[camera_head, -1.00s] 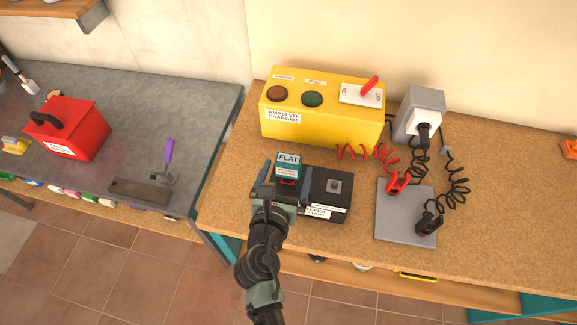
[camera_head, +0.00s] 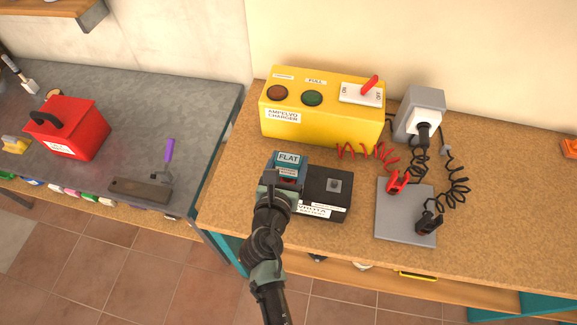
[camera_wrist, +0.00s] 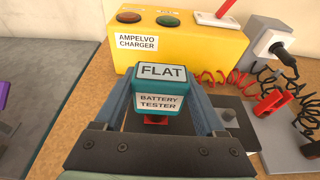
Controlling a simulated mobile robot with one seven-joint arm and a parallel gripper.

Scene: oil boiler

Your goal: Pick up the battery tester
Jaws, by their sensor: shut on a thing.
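The battery tester (camera_head: 288,160) is a small teal box with a "FLAT" label on top and a "BATTERY TESTER" label on its front. It sits at the left end of a black battery (camera_head: 327,192) on the wooden workbench. In the wrist view the tester (camera_wrist: 160,88) stands between the two blue-grey fingers of my gripper (camera_wrist: 160,100), which are shut on its sides. A red part shows just below the tester. My gripper (camera_head: 287,172) hides the tester's lower part and the battery's left end in the head view. I cannot tell whether the tester still touches the battery.
A yellow charger (camera_head: 322,112) stands behind the battery. To the right are a grey socket box (camera_head: 420,105), coiled cables with red and black clamps, and a grey plate (camera_head: 400,215).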

